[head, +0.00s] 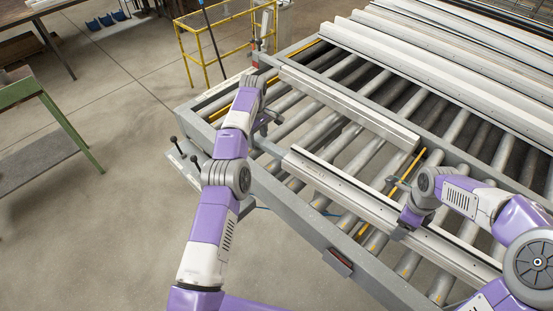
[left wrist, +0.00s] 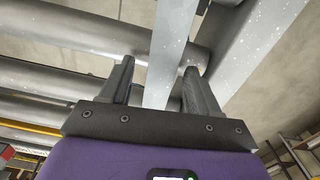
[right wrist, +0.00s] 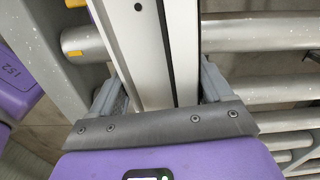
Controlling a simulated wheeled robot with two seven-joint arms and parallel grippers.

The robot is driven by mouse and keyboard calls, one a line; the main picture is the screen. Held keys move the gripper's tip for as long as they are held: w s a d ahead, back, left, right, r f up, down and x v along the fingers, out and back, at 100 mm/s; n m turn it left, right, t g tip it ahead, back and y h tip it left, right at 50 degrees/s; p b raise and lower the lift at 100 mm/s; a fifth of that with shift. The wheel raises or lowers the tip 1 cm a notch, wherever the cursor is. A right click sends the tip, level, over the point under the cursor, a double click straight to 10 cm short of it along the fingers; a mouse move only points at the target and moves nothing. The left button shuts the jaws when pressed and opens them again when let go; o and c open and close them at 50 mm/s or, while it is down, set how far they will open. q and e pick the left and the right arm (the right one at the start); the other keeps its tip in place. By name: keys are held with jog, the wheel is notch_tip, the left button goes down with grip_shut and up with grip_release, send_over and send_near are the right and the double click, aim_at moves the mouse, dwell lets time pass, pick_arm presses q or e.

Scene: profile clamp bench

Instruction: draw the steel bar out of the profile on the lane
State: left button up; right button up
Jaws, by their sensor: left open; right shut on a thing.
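The pale profile (head: 335,188) lies along the roller lane (head: 262,182), running from its left end toward the lower right. My right gripper (right wrist: 158,88) is shut across this profile, which shows between its fingers in the right wrist view (right wrist: 152,40). A flat grey steel bar (left wrist: 172,50) shows in the left wrist view, passing between the fingers of my left gripper (left wrist: 160,82). The left gripper is open, with room on both sides of the bar. In the head view my left gripper (head: 274,117) is off the profile's left end, partly hidden by its own arm.
A second pale beam (head: 340,103) lies behind the profile, parallel to it. Several long white profiles (head: 460,70) are stacked at the back right. The lane's grey front rail (head: 300,222) runs close in front. A yellow guard frame (head: 188,50) stands beyond the left end.

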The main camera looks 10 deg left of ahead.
aim_at(278, 150)
pick_arm(q)
jog(key=shift+d, duration=0.15)
jog(key=shift+s+d, duration=0.45)
jog(key=shift+d, duration=0.35)
jog(key=s+d, duration=0.1)
jog(key=d, duration=0.1)
jog(key=s+d, duration=0.1)
jog(key=d, duration=0.1)
jog(key=s+d, duration=0.1)
jog(key=d, duration=0.1)
jog(key=shift+s+d+r, duration=0.1)
jog(key=shift+s+d, duration=0.05)
jog(key=shift+d, duration=0.1)
notch_tip(278, 150, up, 11)
jog(key=s+d+f+m+g, duration=0.1)
jog(key=s+d+f+m, duration=0.1)
jog(key=s, duration=0.4)
jog(key=s+d+f+m+g, duration=0.2)
jog(key=s+d+f+m, duration=0.1)
jog(key=s+d, duration=0.2)
jog(key=s+d+f+m+g, duration=0.1)
jog(key=s+d+f+m, duration=0.1)
jog(key=s, duration=0.7)
jog(key=shift+s+d+f+m+g, duration=0.2)
jog(key=shift+d+f, duration=0.2)
jog(key=shift+d, duration=0.2)
jog(key=shift+s+d+f+m+g, duration=0.1)
jog(key=shift+d+f+m, duration=0.1)
jog(key=shift+d+f, duration=0.3)
